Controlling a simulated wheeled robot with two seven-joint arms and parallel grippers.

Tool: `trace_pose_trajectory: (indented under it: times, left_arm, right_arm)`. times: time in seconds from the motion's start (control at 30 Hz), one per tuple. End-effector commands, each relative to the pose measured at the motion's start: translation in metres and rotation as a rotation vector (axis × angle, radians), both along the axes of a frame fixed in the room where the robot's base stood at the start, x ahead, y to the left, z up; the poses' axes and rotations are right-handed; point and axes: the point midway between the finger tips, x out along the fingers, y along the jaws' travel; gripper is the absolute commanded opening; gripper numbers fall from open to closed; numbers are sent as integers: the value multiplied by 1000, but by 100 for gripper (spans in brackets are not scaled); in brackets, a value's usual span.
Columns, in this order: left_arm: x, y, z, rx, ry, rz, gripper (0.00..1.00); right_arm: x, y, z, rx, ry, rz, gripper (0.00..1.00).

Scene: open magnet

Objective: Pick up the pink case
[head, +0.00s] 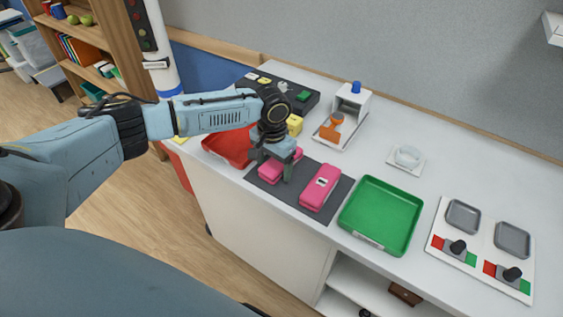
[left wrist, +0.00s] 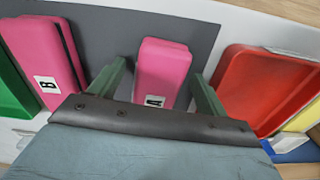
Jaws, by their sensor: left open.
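Two pink cases lie on a dark grey mat (head: 291,199). The left one, case A (head: 268,173), is partly hidden by my left gripper (head: 275,168) in the head view. In the left wrist view case A (left wrist: 162,72) carries a label "A" and lies between the two spread green fingers of the left gripper (left wrist: 158,78). I cannot tell whether the fingers touch it. The other pink case, B (head: 320,188), lies to the right, apart from the gripper. It also shows in the left wrist view (left wrist: 45,48) with a label "B". My right gripper is not in view.
A red tray (head: 222,152) stands left of the mat and a green tray (head: 379,214) right of it. A white control board (head: 478,268) lies far right.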

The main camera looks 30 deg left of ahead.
Motion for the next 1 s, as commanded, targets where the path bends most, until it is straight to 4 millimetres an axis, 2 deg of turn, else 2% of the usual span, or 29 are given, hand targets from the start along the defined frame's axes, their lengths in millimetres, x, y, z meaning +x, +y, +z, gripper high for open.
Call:
trace_pose_trajectory:
  times: [0.17,0.53,0.83,1.0]
  left_arm:
    - [0,0,0,0,0,0,75]
    - [0,0,0,0,0,0,27]
    - [1,0,6,0,-2,1,26]
    - [1,0,34,-1,-4,-1,26]
  right_arm:
    - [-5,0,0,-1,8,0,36]
    - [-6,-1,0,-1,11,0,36]
    - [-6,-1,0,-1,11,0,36]
    - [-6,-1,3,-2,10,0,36]
